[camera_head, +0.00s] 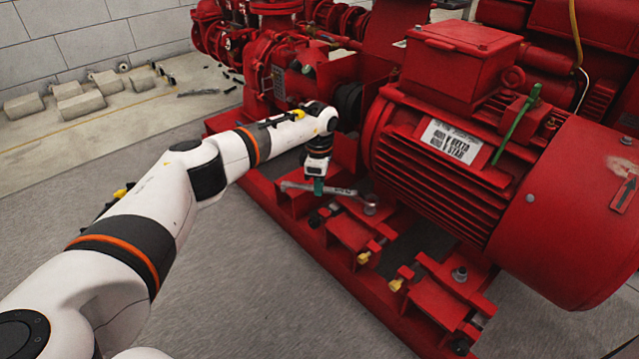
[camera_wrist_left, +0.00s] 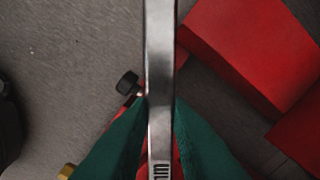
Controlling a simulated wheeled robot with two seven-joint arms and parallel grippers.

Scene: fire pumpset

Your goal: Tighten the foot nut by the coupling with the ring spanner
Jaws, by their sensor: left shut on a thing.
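My left gripper (camera_head: 319,186) is shut on the ring spanner (camera_head: 342,191), a grey metal bar held low over the red base frame. In the left wrist view the spanner (camera_wrist_left: 160,60) runs upright between the green fingertips (camera_wrist_left: 160,125). In the head view its right end reaches the foot nut (camera_head: 370,208) at the motor foot near the black coupling (camera_head: 349,104). I cannot tell whether the ring is around the nut or just above it. The spanner's other end sticks out left of the gripper. My right gripper is not in view.
The red motor (camera_head: 470,150) stands close to the right of the spanner. A second foot nut (camera_head: 460,274) sits nearer the front. Brass-tipped bolts (camera_head: 364,257) and red brackets line the base frame (camera_head: 290,225).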

